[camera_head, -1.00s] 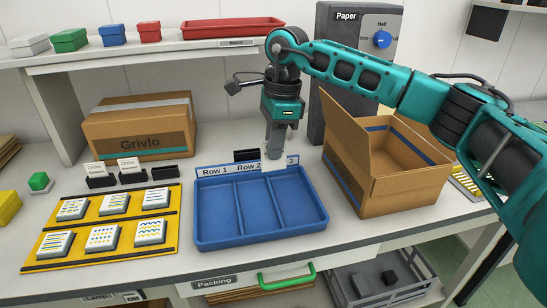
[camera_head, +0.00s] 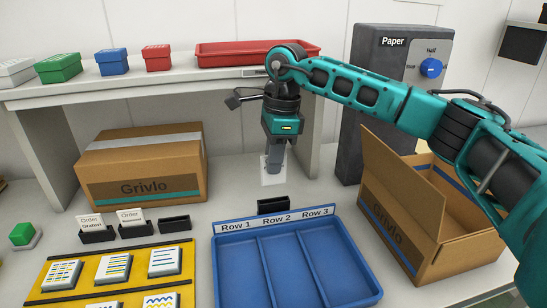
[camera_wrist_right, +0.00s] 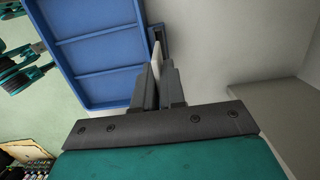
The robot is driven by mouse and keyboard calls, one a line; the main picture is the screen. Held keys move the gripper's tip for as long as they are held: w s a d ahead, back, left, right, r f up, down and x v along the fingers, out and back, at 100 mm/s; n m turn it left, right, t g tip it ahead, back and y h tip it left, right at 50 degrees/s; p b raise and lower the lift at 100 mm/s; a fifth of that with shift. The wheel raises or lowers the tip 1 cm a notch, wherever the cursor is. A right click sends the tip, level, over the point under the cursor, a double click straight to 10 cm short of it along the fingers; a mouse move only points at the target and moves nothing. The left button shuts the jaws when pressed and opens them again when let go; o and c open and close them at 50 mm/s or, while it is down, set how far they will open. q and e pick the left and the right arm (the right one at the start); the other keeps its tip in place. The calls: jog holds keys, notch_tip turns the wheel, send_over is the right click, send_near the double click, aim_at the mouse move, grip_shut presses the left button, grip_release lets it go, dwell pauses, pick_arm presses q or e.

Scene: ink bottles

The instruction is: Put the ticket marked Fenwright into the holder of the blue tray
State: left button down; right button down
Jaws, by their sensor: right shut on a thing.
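My right gripper (camera_head: 274,166) points down and is shut on a white ticket (camera_head: 265,172). The ticket hangs upright above the black holder (camera_head: 272,206) at the back edge of the blue tray (camera_head: 230,281), apart from it in the head view. No writing on the ticket is legible. In the right wrist view the ticket (camera_wrist_right: 156,55) shows edge-on between the fingers (camera_wrist_right: 158,82), with the dark holder (camera_wrist_right: 158,31) just beyond and the blue tray (camera_wrist_right: 98,48) to the left. The holder looks empty. My left gripper is not seen.
Left of the tray stand two ticket holders with "Order" tickets (camera_head: 90,223) (camera_head: 131,217) and an empty holder (camera_head: 174,224). A yellow board (camera_head: 60,298) bears several white blocks. A closed carton (camera_head: 143,170) stands behind; an open carton (camera_head: 400,225) stands right.

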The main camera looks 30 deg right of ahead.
aim_at(272, 184)
jog(key=shift+f+b, duration=1.2)
jog(key=shift+f, duration=0.85)
